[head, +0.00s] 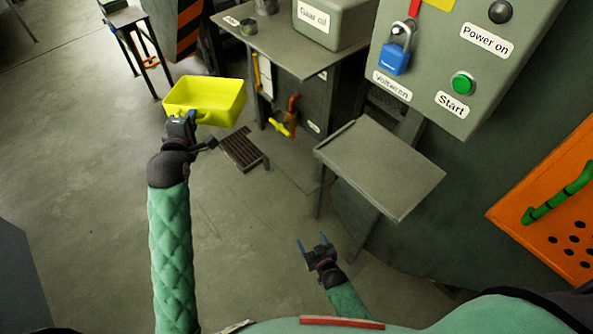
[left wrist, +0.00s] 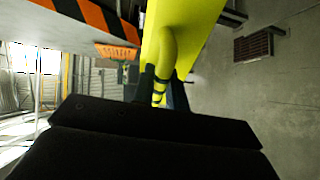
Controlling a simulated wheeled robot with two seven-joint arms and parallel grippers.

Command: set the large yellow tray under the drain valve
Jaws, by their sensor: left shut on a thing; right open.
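The large yellow tray (head: 205,98) is held in the air by my left gripper (head: 180,119), which is shut on its near side. In the left wrist view the tray (left wrist: 195,38) fills the top middle, and the fingers close around a yellow handle (left wrist: 166,60). The drain valve (head: 287,123), with a yellow handle and an orange-red pipe, sticks out from the grey cabinet, to the right of the tray and apart from it. The right gripper (head: 315,246) is open and empty, low near the front.
A dark floor grate (head: 242,149) lies below and left of the valve. A grey side table (head: 380,166) stands right of it. A control box with a blue padlock (head: 395,59) and green start button (head: 462,83) is at upper right. Open floor (head: 90,150) lies left.

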